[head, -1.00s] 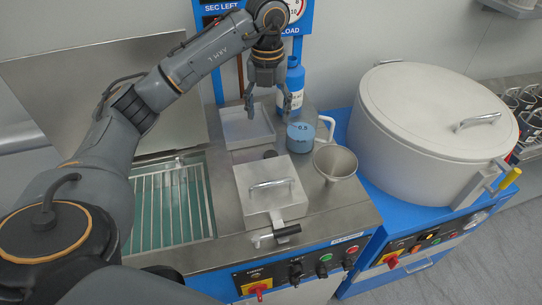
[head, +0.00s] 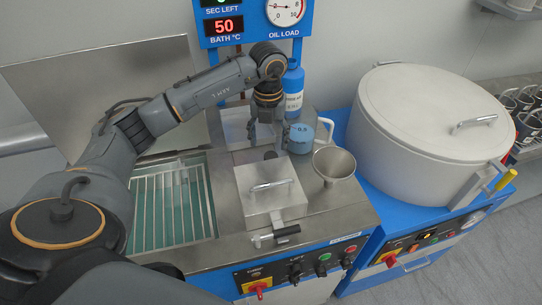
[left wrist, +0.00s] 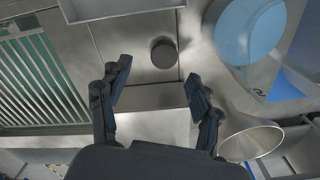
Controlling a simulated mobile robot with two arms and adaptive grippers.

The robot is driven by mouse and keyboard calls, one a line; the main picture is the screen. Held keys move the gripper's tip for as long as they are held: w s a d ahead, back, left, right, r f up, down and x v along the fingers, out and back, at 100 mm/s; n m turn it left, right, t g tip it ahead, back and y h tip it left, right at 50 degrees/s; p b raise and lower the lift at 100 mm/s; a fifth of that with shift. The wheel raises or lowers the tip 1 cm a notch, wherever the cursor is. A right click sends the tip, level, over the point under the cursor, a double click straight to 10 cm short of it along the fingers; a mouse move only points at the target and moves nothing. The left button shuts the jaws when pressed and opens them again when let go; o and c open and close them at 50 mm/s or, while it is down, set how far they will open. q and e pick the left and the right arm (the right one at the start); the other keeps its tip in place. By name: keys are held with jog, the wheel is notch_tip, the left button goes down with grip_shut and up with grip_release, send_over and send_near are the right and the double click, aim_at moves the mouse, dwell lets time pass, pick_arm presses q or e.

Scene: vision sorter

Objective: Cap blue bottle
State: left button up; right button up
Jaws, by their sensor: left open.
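The blue bottle (head: 294,92) with a white label stands upright at the back of the steel worktop, just right of my left gripper. I cannot tell whether its top is open. A small dark round piece, perhaps the cap (head: 270,155), lies on the worktop; it also shows in the left wrist view (left wrist: 164,54). My left gripper (head: 265,141) points down, open and empty, above and near the dark piece. In the left wrist view the gripper (left wrist: 158,78) has its fingers spread, with the dark piece just beyond the fingertips. My right gripper is not in view.
A jug with blue liquid (head: 300,139) and a metal funnel (head: 334,165) stand close on the right. A lidded steel box (head: 268,200) is in front, a shallow tray (head: 236,118) behind, a wire rack (head: 165,215) left. A large white drum (head: 430,120) stands far right.

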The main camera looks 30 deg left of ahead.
aim_at(271, 155)
pick_arm(q)
jog(key=shift+f+p, duration=0.3)
jog(key=shift+p, duration=0.05)
jog(key=f, duration=0.2)
jog(key=f+p, duration=0.1)
jog(key=shift+w+d+f+p, duration=0.2)
jog(key=shift+f+p, duration=0.1)
jog(key=shift+f, duration=0.5)
jog(key=c, duration=0.9)
jog(key=shift+r, duration=0.1)
